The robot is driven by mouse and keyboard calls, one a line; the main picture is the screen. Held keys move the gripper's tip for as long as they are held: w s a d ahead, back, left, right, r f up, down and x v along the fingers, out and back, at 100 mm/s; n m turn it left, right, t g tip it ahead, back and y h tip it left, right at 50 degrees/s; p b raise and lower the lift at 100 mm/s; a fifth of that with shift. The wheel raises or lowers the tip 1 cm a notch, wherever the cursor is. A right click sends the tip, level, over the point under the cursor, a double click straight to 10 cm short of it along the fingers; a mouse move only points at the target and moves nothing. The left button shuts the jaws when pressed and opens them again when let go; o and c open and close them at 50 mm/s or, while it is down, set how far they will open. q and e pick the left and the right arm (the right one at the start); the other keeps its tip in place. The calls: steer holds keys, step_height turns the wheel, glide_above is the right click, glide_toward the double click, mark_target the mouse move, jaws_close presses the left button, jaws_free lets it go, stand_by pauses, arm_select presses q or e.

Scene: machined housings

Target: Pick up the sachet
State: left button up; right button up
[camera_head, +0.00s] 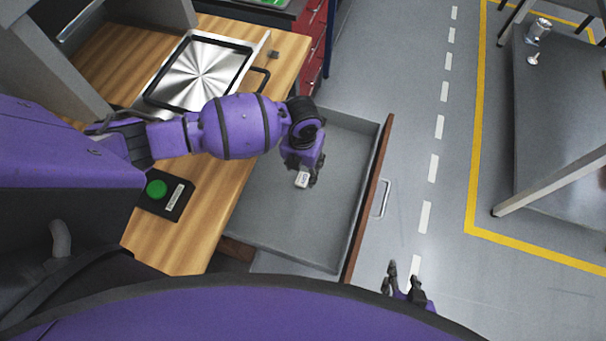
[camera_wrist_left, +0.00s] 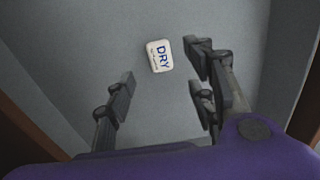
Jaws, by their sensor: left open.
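The sachet (camera_head: 302,180) is a small white packet lying on the grey floor of an open drawer. It also shows in the left wrist view (camera_wrist_left: 158,56), with "DRY" in blue letters facing up. My left gripper (camera_head: 303,178) is over the drawer, right by the sachet in the head view. In the left wrist view its fingers (camera_wrist_left: 162,82) are spread wide and the sachet lies beyond their tips, nearer the right-hand ones, untouched as far as I can see. My right gripper (camera_head: 403,282) is at the bottom of the head view, apart from the drawer; its fingers look parted.
The drawer (camera_head: 262,226) has raised grey walls and a wooden front with a metal handle. A grey table (camera_head: 560,100) stands at the right. The floor between is clear.

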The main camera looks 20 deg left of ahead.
mark_target(302, 178)
arm_select(q)
step_height(302, 178, down, 6)
steer(key=shift+f, duration=0.1)
steer(key=c, duration=1)
